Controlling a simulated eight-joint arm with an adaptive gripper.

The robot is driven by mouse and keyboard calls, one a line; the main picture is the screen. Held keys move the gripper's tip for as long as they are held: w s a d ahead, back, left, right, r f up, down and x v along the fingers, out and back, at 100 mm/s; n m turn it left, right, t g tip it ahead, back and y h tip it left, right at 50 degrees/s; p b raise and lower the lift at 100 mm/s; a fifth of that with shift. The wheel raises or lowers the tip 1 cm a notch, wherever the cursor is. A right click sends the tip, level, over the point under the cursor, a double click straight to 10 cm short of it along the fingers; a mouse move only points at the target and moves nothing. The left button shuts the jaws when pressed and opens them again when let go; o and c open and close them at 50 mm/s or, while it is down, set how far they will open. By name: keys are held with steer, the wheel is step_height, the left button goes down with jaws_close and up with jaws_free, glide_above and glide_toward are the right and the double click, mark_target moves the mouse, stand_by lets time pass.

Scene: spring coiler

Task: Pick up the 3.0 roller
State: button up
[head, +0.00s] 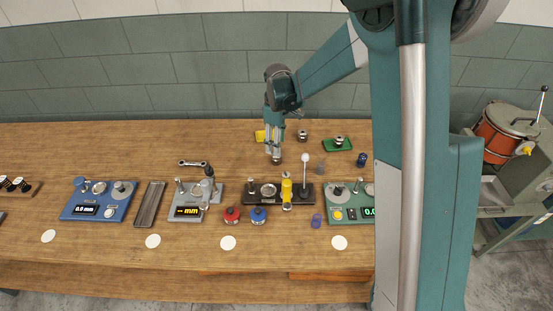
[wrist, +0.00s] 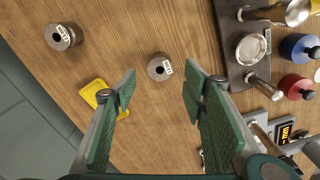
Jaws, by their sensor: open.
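A short grey metal roller with a dark centre hole and a white label (wrist: 160,67) stands on the wooden table, between and beyond my fingers in the wrist view. Its label is too small to read surely. In the head view this roller (head: 277,161) sits just below my gripper (head: 273,152), partly hidden. My gripper is open and empty, with green finger pads on either side of the roller in the wrist view (wrist: 161,80). A second labelled roller (wrist: 63,36) stands farther away at upper left; it also shows in the head view (head: 302,135).
A dark coiler station (wrist: 235,50) with a dish and posts stands close by. A yellow object (wrist: 95,92) lies behind the left finger. A green tray (head: 327,149) carries another metal piece. Red (head: 232,215) and blue (head: 258,215) pots stand toward the front.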

mark_target(276, 158)
steer(key=shift+w+a+f, duration=0.1)
steer(key=shift+a+f, duration=0.05)
steer(key=shift+f, duration=0.1)
steer(key=shift+f, duration=1.3)
steer(key=shift+f, duration=2.6)
steer(key=shift+c, duration=0.2)
steer(key=c, duration=1.2)
steer(key=shift+o, duration=0.2)
steer(key=shift+r, duration=0.1)
